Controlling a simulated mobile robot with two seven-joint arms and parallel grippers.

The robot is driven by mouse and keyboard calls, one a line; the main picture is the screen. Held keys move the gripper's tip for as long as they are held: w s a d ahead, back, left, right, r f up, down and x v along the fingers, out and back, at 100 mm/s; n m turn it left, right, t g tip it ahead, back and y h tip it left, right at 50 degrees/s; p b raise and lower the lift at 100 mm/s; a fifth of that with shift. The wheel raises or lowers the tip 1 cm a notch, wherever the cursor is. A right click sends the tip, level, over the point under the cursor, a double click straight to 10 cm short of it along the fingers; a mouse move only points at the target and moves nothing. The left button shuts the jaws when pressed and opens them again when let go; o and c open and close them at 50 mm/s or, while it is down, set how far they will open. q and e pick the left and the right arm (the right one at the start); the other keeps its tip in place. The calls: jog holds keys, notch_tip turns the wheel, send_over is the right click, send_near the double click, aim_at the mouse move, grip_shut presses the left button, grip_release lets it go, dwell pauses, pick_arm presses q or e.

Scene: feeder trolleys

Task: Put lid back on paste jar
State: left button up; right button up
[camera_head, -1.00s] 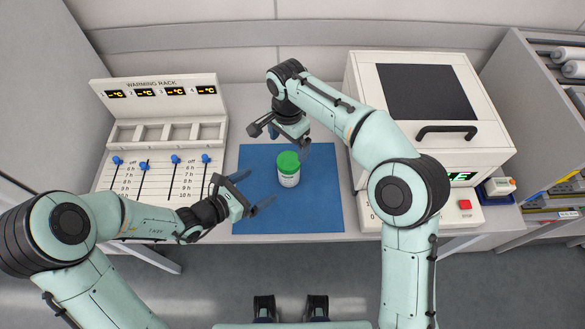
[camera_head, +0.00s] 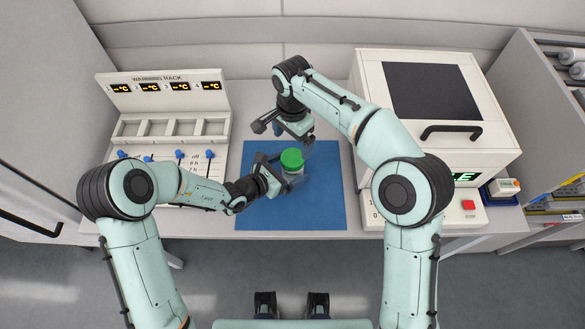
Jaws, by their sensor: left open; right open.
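The paste jar (camera_head: 293,178) is white and stands upright on the blue mat (camera_head: 325,208). A green lid (camera_head: 292,158) sits on top of it; I cannot tell whether it is screwed down. My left gripper (camera_head: 283,176) is open at the jar's left side, its fingers reaching around or beside the jar body below the lid. I cannot tell whether they touch it. The near finger hides part of the jar. My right gripper (camera_head: 284,134) is open and empty, just behind and above the jar, apart from the lid.
The warming rack (camera_head: 165,100) with blue sliders stands at the left, its slots empty. A white machine (camera_head: 430,100) with a dark top and black handle stands at the right, with a red button (camera_head: 468,204) in front. The mat's front and right are clear.

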pick_arm(q)
jog(key=shift+x, duration=0.9)
